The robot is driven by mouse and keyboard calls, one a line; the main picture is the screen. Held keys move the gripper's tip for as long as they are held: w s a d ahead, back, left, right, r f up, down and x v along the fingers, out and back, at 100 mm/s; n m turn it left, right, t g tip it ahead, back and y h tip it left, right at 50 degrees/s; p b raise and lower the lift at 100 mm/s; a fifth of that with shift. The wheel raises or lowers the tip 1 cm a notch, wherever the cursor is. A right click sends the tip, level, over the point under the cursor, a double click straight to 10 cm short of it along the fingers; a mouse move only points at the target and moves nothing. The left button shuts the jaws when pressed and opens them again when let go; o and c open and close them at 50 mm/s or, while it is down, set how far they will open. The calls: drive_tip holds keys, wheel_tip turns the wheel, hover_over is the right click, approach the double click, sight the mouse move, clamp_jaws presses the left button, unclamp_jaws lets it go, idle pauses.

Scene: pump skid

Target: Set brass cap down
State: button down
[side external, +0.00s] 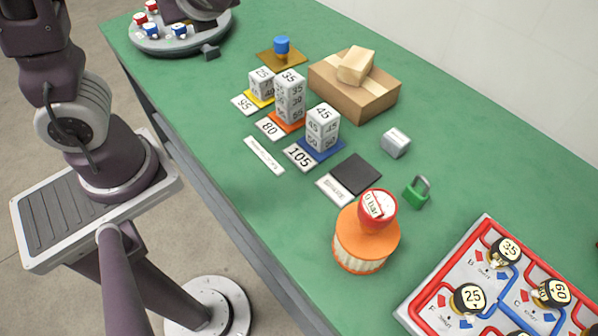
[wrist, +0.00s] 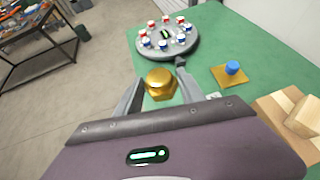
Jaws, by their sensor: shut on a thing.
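The brass cap (wrist: 160,82) is a gold, hex-sided piece in the middle of the wrist view. My gripper (wrist: 161,84) has one finger on each side of it and is shut on it. The cap appears held above the green table, towards the round grey turntable (wrist: 192,48). Its underside and its exact height are hidden from me. In the side external view the cap does not show; only part of my arm enters at the top edge, over the turntable (side external: 146,46).
Red and blue valve-like pieces ring the turntable. An ochre plate (side external: 266,60) bears a blue knob (side external: 282,44). Nearby are numbered block stacks (side external: 290,97), a cardboard box (side external: 375,101), a grey cube (side external: 396,142), a green padlock (side external: 416,192), an orange gauge drum (side external: 362,255) and a valve board (side external: 440,308).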

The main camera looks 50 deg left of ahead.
wheel_tip(320, 180, up, 7)
drive_tip(key=shift+r, duration=0.1)
drive_tip(key=shift+s+d, duration=0.1)
drive_tip(key=shift+s, duration=0.25)
drive_tip(key=s+d+f+n+g+h, duration=0.45)
drive_tip(key=d+n+g, duration=0.2)
drive_tip(key=n, duration=0.25)
drive_tip(key=s+d+f+n+g+h, duration=0.4)
drive_tip(key=s+d+n+g+h, duration=0.15)
drive_tip(key=n+g, duration=0.3)
wheel_tip(320, 180, up, 8)
drive_tip(key=n+t+h, duration=1.3)
drive_tip(key=n+h, duration=0.1)
drive_tip(key=n, duration=0.7)
hover_over(295, 183)
wheel_tip(295, 183, down, 35)
drive_tip(key=shift+f, duration=0.2)
